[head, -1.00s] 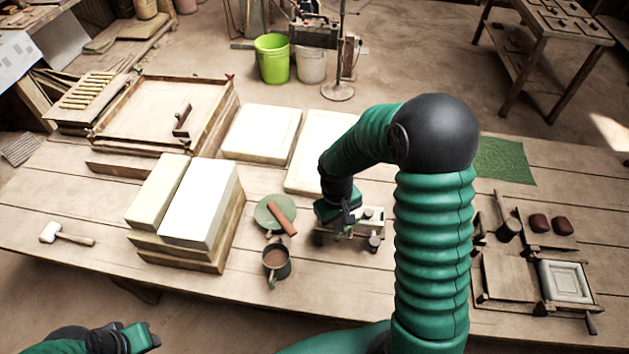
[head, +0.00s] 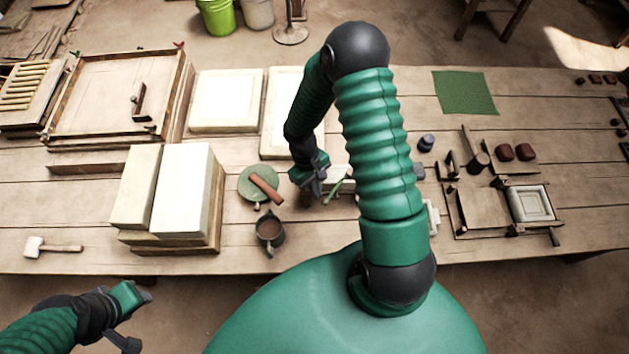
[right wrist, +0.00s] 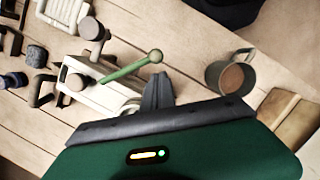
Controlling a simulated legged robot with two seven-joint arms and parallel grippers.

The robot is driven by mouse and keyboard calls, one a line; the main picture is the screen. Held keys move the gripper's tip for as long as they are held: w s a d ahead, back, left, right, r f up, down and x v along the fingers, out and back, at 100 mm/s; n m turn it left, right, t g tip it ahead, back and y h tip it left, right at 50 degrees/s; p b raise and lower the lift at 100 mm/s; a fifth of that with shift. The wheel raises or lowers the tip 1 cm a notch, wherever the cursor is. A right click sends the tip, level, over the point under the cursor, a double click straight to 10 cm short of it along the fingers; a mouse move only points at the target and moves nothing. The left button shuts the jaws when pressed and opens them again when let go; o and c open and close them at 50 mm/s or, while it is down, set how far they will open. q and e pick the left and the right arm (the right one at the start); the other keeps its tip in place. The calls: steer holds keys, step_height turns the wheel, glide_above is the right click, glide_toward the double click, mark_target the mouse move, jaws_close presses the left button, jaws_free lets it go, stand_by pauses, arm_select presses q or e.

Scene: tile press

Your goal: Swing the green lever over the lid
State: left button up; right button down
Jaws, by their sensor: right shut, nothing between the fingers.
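The green lever (right wrist: 132,67) has a ball at its end and shows in the right wrist view, slanting up and outward from the white press (right wrist: 98,94). In the head view the lever (head: 334,189) shows just right of my right gripper (head: 318,190); my right arm hides much of the press. In the right wrist view my right gripper's fingers (right wrist: 158,92) are shut and empty, close beside the lever's ball end; I cannot tell whether they touch it. My left gripper (head: 143,297) is off the table's front edge at lower left, its fingers unclear.
A brown-filled mug (head: 270,231) and a green disc (head: 253,192) with a brown roller stand left of the press. White blocks (head: 184,187) are further left. A framed tile mould (head: 531,188) lies right of my arm.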

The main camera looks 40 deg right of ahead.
arm_select(q)
steer(key=shift+s+a+r, duration=0.1)
steer(key=shift+s+r, duration=0.05)
steer(key=shift+s, duration=0.2)
arm_select(e)
steer(key=shift+s+a+r+n, duration=0.1)
steer(key=shift+s+r+n, duration=0.05)
steer(key=shift+s+n, duration=0.4)
